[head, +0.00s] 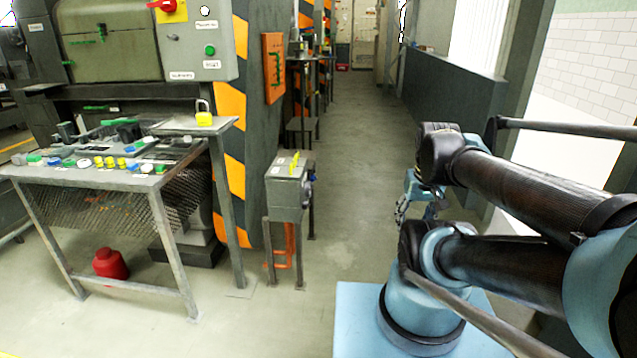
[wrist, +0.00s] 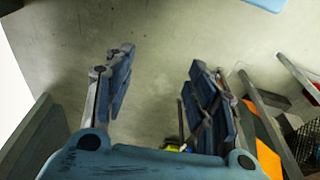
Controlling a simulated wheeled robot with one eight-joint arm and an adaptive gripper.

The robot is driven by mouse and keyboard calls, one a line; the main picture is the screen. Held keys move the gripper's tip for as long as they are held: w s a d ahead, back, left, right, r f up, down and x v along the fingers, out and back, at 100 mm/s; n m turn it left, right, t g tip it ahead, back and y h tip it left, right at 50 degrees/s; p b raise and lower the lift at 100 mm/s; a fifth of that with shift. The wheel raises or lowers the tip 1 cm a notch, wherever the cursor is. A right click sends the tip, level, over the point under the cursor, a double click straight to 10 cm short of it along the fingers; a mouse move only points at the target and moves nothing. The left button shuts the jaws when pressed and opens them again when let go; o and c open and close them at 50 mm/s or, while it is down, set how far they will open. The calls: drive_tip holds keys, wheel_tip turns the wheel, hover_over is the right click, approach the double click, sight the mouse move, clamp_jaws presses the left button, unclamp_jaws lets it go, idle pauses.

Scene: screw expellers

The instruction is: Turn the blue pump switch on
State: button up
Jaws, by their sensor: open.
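No switch can be clearly made out as the blue pump switch. Several small blue, green, white and yellow parts lie on the grey metal table (head: 150,181) at the left in the head view, too small to tell apart. A grey box (head: 287,196) with yellow parts on top stands on a thin-legged stand right of that table. My gripper (head: 415,202) hangs right of the box, over the aisle, apart from it and partly hidden by my arm. In the wrist view, my gripper (wrist: 160,72) is open and empty, with bare floor between its fingers.
A grey machine panel (head: 195,45) with a red knob and green button rises behind the table. A yellow padlock (head: 204,118) stands on a raised shelf. A red can (head: 110,263) sits under the table. The aisle floor (head: 355,160) is clear. A dark low wall (head: 455,90) runs along the right.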

drive_tip(key=w+a+r+n+y, duration=0.1)
drive_tip(key=w+a+r, duration=0.2)
drive_tip(key=w, duration=0.3)
drive_tip(key=w+a+r+y, duration=0.2)
drive_tip(key=w+r, duration=0.2)
drive_tip(key=w, duration=0.1)
drive_tip(key=w+a+n+y, duration=0.1)
drive_tip(key=w+a+y, duration=0.25)
drive_tip(key=w, duration=1.25)
drive_tip(key=w+a+n+y, duration=0.2)
drive_tip(key=w+a, duration=0.3)
drive_tip(key=w, duration=1.1)
drive_tip(key=w+a+f+n+y, duration=0.1)
drive_tip(key=w+f+y, duration=0.1)
drive_tip(key=w+f, duration=0.55)
drive_tip(key=w+a+f+n+y, duration=0.1)
drive_tip(key=w+f+y, duration=0.3)
drive_tip(key=w, duration=0.6)
drive_tip(key=n+y, duration=0.2)
drive_tip(key=y, duration=0.1)
approach(314, 178)
drive_tip(key=w+a+f, duration=0.1)
drive_tip(key=w+a, duration=0.1)
drive_tip(key=a, duration=0.5)
drive_tip(key=shift+w+a+f, duration=0.15)
drive_tip(key=shift+w+a, duration=0.05)
drive_tip(key=shift+a, duration=0.15)
